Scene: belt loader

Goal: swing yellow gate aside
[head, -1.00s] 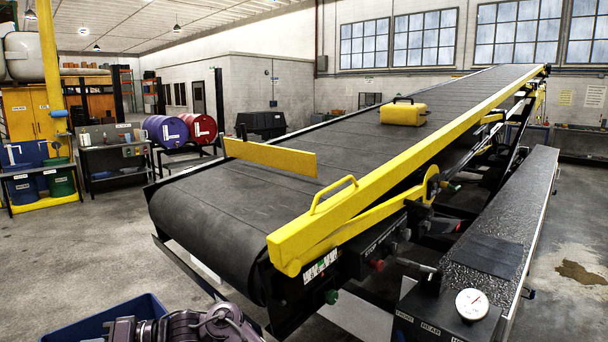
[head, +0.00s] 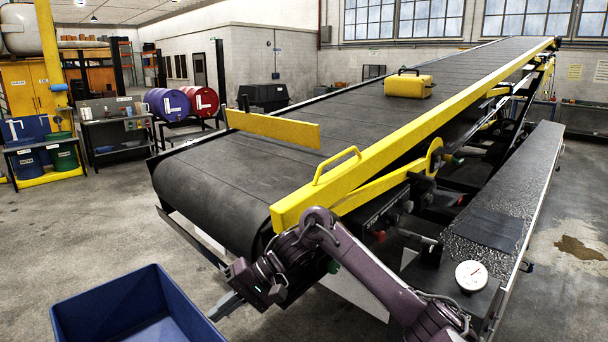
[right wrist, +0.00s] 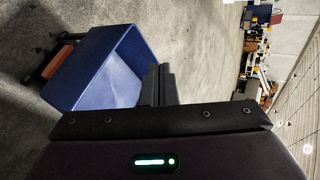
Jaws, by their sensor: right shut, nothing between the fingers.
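The yellow gate (head: 272,129) is a flat yellow board standing on edge across part of the dark conveyor belt (head: 230,170), from the belt's far left edge toward its middle. A yellow case (head: 408,87) with a dark handle sits on the belt farther up, beyond the gate. My right gripper (head: 222,307) is in front of the belt's low near end, well short of the gate, and points down to the left. Its fingers are shut and empty, and they show together in the right wrist view (right wrist: 158,84). My left gripper is not in view.
A blue bin (head: 135,310) stands on the floor left of my right gripper. A yellow side rail (head: 400,140) with a loop handle (head: 337,165) runs along the belt's near side. A dark bench top (head: 500,205) with a dial (head: 470,275) lies at right.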

